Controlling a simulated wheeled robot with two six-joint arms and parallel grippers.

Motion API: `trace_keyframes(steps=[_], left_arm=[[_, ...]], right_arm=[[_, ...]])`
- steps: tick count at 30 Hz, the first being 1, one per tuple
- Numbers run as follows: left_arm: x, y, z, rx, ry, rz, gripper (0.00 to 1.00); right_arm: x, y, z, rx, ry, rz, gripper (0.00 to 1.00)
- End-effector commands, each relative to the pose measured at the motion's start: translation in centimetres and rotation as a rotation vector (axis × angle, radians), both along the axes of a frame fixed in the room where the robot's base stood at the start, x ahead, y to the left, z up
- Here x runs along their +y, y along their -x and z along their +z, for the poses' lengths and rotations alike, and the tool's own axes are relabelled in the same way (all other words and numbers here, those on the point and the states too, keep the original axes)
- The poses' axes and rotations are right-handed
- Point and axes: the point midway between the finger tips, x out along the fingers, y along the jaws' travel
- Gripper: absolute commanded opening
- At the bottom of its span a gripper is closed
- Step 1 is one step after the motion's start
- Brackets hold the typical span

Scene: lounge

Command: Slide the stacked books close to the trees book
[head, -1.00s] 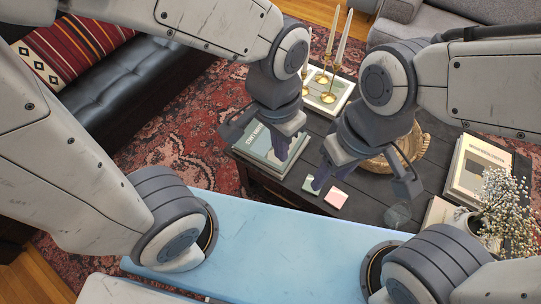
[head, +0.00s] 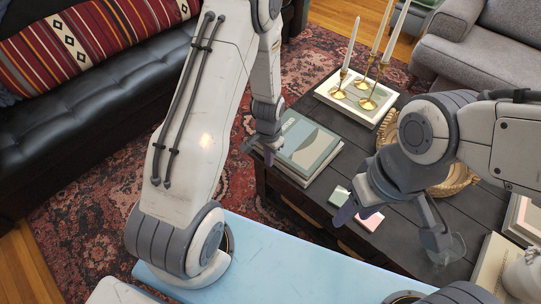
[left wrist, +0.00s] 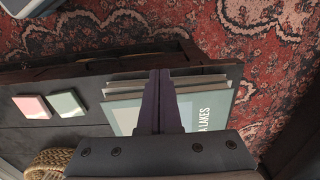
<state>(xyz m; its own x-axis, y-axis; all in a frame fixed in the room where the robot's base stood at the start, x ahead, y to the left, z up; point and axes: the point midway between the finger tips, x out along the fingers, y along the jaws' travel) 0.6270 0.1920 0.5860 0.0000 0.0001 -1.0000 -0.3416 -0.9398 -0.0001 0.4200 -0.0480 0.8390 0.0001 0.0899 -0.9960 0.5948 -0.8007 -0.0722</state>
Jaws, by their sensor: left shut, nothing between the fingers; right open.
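A stack of books with a pale green top cover (head: 312,143) lies at the left end of the dark coffee table. In the left wrist view the top cover (left wrist: 207,108) shows part of a title ending in "LAKES". My left gripper (head: 262,150) is at the stack's left edge, its fingers shut and empty; in the left wrist view the fingers (left wrist: 160,98) overlap the books, and I cannot tell if they touch. My right gripper (head: 393,232) is open and empty over the table's near side. I cannot read any title as the trees book.
A white-edged book or tray (head: 332,97) with brass candlesticks (head: 368,102) stands behind the stack. Pink (head: 371,221) and green (head: 340,196) coasters lie near the front edge. A woven basket (head: 462,180) and more books (head: 496,264) are to the right.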

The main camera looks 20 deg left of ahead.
Motion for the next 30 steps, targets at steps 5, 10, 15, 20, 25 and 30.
trace_keyframes(steps=[5, 10, 15, 20, 25, 30], left_arm=[[0.0, 0.2, -4.4, 0.004, 0.001, 0.001, 0.00], [-0.4, -1.4, -6.0, -0.006, 0.000, -0.002, 0.00], [-1.1, -3.1, -5.9, -0.002, 0.001, 0.000, 0.00], [-1.4, -3.7, -5.8, 0.000, 0.000, 0.000, 0.00], [-1.4, -3.8, -5.8, 0.000, 0.000, 0.000, 0.00], [-1.3, -3.8, -5.8, 0.000, 0.000, 0.002, 0.00]], right_arm=[[0.0, 0.0, -1.2, 0.000, 0.000, 0.000, 0.50], [0.0, 0.0, -1.5, 0.000, 0.000, 0.000, 0.50], [0.0, 0.0, -1.7, 0.000, 0.000, 0.000, 0.50], [0.0, 0.0, -1.7, 0.000, 0.000, 0.000, 0.50], [0.0, 0.0, -1.7, 0.000, 0.000, 0.000, 0.50], [0.0, 0.0, -1.7, 0.000, 0.000, 0.000, 0.50]])
